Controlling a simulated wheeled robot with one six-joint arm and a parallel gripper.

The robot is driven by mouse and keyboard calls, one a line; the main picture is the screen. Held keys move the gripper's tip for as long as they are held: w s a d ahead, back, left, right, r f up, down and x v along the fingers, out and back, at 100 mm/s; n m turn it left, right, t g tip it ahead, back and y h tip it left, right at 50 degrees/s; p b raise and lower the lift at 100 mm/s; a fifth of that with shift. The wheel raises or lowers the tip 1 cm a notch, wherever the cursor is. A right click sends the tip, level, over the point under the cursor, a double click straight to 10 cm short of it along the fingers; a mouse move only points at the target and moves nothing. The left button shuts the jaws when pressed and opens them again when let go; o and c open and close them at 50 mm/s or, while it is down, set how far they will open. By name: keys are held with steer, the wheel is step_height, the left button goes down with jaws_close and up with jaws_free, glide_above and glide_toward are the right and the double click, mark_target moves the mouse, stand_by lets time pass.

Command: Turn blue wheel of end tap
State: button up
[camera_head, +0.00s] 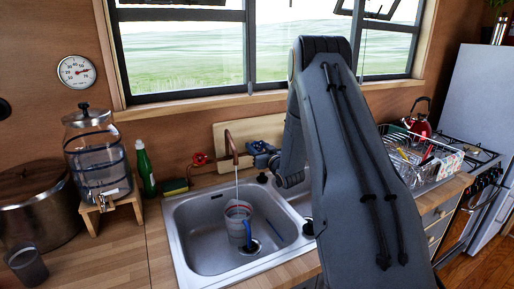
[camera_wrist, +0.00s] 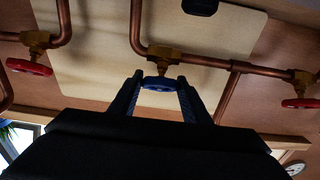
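The blue wheel (camera_wrist: 158,83) is a small handwheel under a brass valve (camera_wrist: 164,54) on a copper pipe in the wrist view. My gripper (camera_wrist: 160,82) has its two dark fingertips apart, one on each side of the wheel. The wheel shows between them, and its ends meet the fingers in the picture. I cannot tell whether the fingers press on it. In the head view my gripper (camera_head: 264,151) is at the pipes behind the sink, right of the copper spout (camera_head: 231,146). The wheel is not clear there. Water runs from the spout.
Red wheels flank it in the wrist view, left (camera_wrist: 29,67) and right (camera_wrist: 300,103). A bucket (camera_head: 238,210) stands in the sink (camera_head: 195,235) under the stream. A green bottle (camera_head: 146,170) and water dispenser (camera_head: 96,150) stand left. A dish rack (camera_head: 410,160) is right.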

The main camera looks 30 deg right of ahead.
steer(key=c, duration=0.4)
steer(key=m+h+b, duration=0.2)
steer(key=m+h, duration=0.2)
steer(key=shift+w+a+m+g, duration=0.1)
steer(key=shift+m+g, duration=0.3)
steer(key=shift+c, duration=0.2)
steer(key=shift+m+g+h+b, duration=0.5)
steer(key=shift+m+h+b, duration=0.25)
steer(key=shift+m+h, duration=0.45)
steer(key=o, duration=1)
steer(key=shift+o, duration=0.2)
steer(key=shift+s, duration=0.2)
steer(key=b+v, duration=0.2)
steer(key=v, duration=0.5)
steer(key=shift+s, duration=0.35)
